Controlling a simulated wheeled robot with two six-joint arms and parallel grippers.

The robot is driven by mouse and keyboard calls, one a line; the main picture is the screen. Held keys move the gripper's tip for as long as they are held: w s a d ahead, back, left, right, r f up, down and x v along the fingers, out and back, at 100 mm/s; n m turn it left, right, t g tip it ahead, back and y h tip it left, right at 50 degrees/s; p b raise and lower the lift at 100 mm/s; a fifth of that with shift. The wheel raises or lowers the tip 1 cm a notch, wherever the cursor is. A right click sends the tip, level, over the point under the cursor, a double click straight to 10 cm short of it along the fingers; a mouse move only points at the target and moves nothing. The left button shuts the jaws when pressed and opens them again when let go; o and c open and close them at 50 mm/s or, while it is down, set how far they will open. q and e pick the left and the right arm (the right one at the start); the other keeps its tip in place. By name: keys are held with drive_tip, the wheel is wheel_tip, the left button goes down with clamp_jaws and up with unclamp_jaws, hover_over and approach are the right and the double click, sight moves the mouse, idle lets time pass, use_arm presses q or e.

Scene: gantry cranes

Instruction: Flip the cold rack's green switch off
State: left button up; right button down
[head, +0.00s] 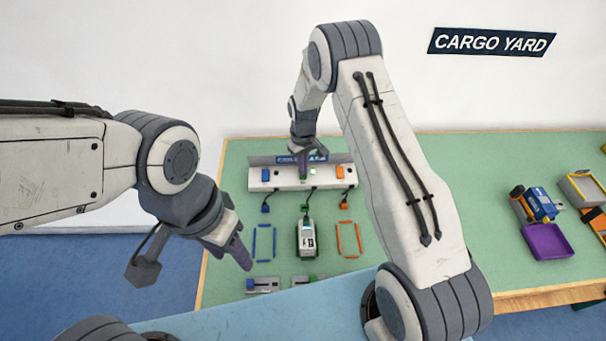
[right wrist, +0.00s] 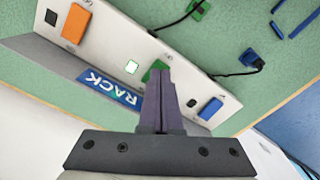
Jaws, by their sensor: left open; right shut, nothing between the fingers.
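The cold rack (head: 285,186) is a long white panel with a blue sign, standing at the back of the green table. It also fills the right wrist view (right wrist: 115,45). The green switch (right wrist: 153,69) is partly hidden behind my right fingertips in the right wrist view; a small lit pale-green lamp (right wrist: 131,66) is beside it. My right gripper (right wrist: 162,73) is shut and empty, its tips over the green switch; whether they touch cannot be told. In the head view my right gripper (head: 304,173) hides that switch. My left gripper (head: 240,255) is open and empty near the table's left edge.
The rack also has a blue switch (right wrist: 210,108) and an orange switch (right wrist: 76,23), each beside a dark lamp. Cables run from the rack to plugs; the green plug (head: 305,208) is by a grey-and-white unit (head: 306,238). A purple tray (head: 546,242) lies far right.

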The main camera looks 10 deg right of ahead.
drive_tip(key=shift+f+b, duration=0.5)
drive_tip(key=shift+f, duration=0.3)
idle(0.4)
drive_tip(key=shift+r+p, duration=2.4)
drive_tip(key=shift+r, duration=1.15)
